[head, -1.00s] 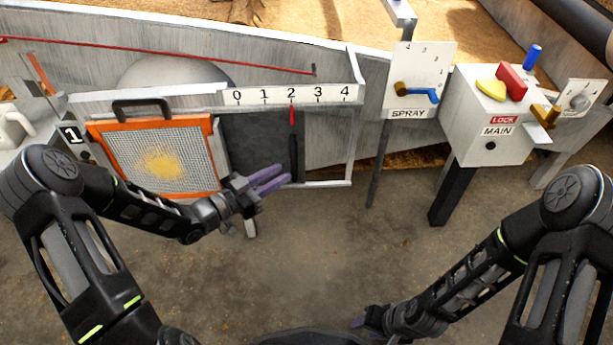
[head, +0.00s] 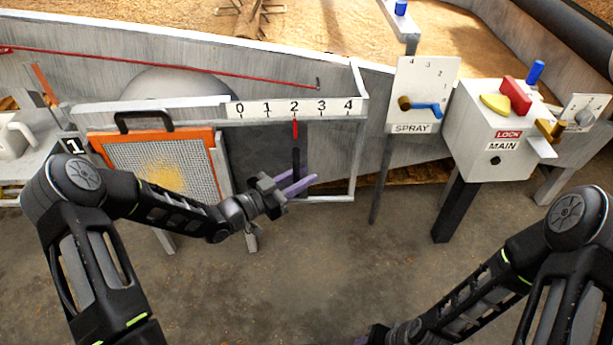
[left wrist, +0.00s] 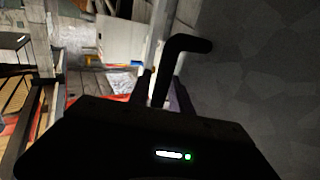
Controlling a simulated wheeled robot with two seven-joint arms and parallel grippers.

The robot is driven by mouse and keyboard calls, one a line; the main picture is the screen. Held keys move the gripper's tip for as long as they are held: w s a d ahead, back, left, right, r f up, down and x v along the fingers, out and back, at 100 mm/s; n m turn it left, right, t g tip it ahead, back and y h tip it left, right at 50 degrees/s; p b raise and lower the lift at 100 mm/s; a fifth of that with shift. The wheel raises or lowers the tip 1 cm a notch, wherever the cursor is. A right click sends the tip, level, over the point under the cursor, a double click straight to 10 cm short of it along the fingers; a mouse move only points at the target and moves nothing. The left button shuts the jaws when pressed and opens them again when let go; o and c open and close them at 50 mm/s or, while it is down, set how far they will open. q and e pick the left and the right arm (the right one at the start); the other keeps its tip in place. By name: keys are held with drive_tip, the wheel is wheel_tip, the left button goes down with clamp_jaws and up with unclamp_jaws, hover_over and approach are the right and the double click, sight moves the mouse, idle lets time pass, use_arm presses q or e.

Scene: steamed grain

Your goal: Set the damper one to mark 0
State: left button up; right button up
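The damper one scale (head: 295,107) is a white strip marked 0 to 4, with a sign reading 1 (head: 73,146) to its left. Its red pointer (head: 295,129) stands under mark 2. A black handle (head: 295,160) hangs below the pointer. My left gripper (head: 300,183) is at the lower end of this handle, its purple fingers apart. In the left wrist view the bent black handle (left wrist: 172,65) shows between the two fingers; contact cannot be told. My right gripper (head: 372,335) is at the bottom edge, mostly cut off.
An orange-framed mesh screen (head: 160,165) with a black grip stands left of the handle, close to my left arm. The SPRAY panel (head: 425,80) with a blue lever and the MAIN box (head: 495,125) with a red lock stand to the right. The floor in front is clear.

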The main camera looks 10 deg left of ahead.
use_arm(q)
drive_tip(key=shift+w+d, duration=0.45)
drive_tip(key=shift+w, duration=0.05)
clamp_jaws()
idle(1.2)
